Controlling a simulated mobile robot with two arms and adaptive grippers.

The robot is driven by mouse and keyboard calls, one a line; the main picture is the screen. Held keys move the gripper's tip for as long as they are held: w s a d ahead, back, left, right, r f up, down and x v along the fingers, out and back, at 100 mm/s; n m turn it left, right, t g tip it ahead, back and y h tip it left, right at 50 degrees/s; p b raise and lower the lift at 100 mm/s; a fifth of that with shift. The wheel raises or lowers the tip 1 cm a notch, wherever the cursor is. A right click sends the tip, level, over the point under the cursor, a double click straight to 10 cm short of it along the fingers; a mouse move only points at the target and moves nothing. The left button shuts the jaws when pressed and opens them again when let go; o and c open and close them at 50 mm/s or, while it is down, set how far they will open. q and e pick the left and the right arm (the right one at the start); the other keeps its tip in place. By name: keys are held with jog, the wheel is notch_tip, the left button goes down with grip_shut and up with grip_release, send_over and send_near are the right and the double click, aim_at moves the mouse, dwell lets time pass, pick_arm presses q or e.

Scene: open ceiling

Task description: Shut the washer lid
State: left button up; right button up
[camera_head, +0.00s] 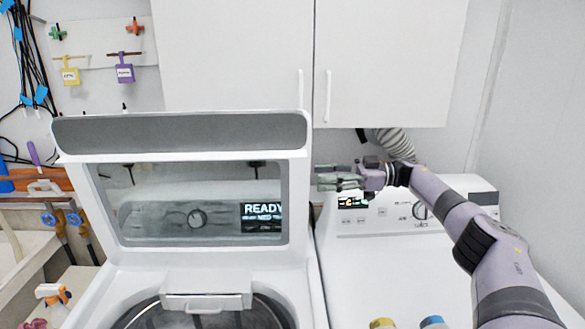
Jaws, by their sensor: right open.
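The washer (85,303) stands at the lower left with its round drum opening showing. Its lid (180,133) stands upright at the back, a white frame with a grey top edge and a clear window. Through the window the washer's control panel shows with a knob and a lit display. My right gripper (322,178) is open and empty, just right of the lid's right edge, in front of the dryer's panel. I cannot tell whether it touches the lid. My left gripper is not in view.
A white dryer (372,280) stands right of the washer, with a yellow cap (382,323) and a blue cap (433,321) at its front. White cabinets (390,60) hang above. A sink (28,255) with blue-handled taps is at the left. A grey wall bounds the right.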

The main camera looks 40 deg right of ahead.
jog(key=p+x, duration=0.3)
jog(key=x, duration=0.5)
jog(key=shift+w+a, duration=0.2)
jog(key=shift+w, duration=0.05)
jog(key=shift+c, duration=0.4)
grip_shut()
